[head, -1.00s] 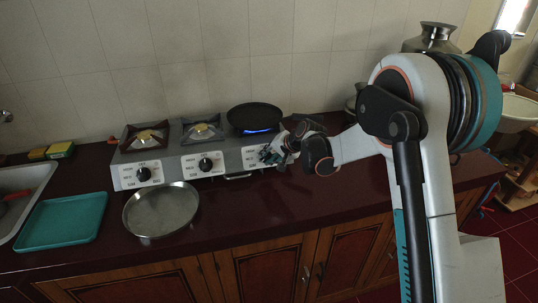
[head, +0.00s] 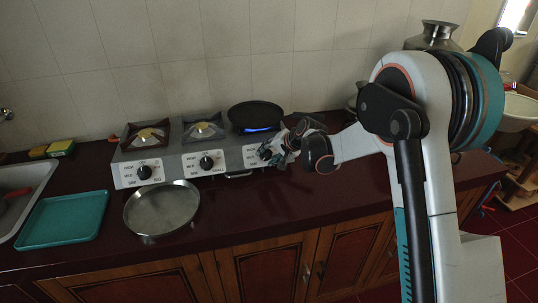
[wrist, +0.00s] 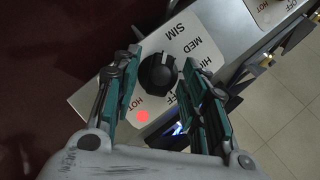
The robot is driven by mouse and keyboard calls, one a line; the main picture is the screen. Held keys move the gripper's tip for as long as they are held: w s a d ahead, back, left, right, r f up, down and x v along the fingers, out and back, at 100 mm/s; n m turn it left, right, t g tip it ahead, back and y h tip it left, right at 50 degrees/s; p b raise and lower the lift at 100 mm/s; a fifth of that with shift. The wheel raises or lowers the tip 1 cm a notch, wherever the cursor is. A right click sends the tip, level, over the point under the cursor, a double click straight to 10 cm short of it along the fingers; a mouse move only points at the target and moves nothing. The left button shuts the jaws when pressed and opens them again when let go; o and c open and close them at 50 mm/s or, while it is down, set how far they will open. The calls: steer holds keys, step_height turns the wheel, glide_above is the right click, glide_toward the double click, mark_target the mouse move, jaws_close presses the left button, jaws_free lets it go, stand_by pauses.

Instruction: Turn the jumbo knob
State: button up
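The jumbo knob is the black knob (wrist: 158,72) on the white dial plate of the right burner, marked OFF, HI, MED and SIM. A red light glows beside it in the wrist view. In the head view this knob (head: 264,154) is partly hidden by my gripper (head: 273,157). In the wrist view my gripper (wrist: 162,67) is open, one teal-padded finger on each side of the knob, with gaps visible between fingers and knob. How deep the fingertips reach is hard to tell. A blue flame burns under the black pan (head: 256,115) on that burner.
The stove (head: 196,150) has a middle knob (head: 206,162) and a left knob (head: 144,172). A round steel pan (head: 162,208) and a teal tray (head: 64,217) lie on the dark red counter (head: 250,205). A metal pot (head: 433,37) stands behind my arm.

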steer(key=v, duration=1.2)
steer(key=shift+s, duration=0.1)
steer(key=s+d+r+n+h, duration=0.15)
steer(key=s+d+r, duration=0.25)
steer(key=s, duration=0.5)
steer(key=s+d+r+n+h, duration=0.1)
steer(key=s+d+r+h, duration=0.1)
steer(key=s+d+r, duration=0.5)
steer(key=s+d+f+n+h, duration=0.1)
steer(key=s+d+f, duration=0.1)
steer(key=s, duration=0.8)
steer(key=s+d+f+n+h, duration=0.1)
steer(key=s+d+f+h, duration=0.1)
steer(key=s, duration=0.9)
steer(key=shift+s+d+f+t, duration=0.25)
steer(key=shift+d+f+t, duration=0.15)
steer(key=shift+d+f, duration=0.35)
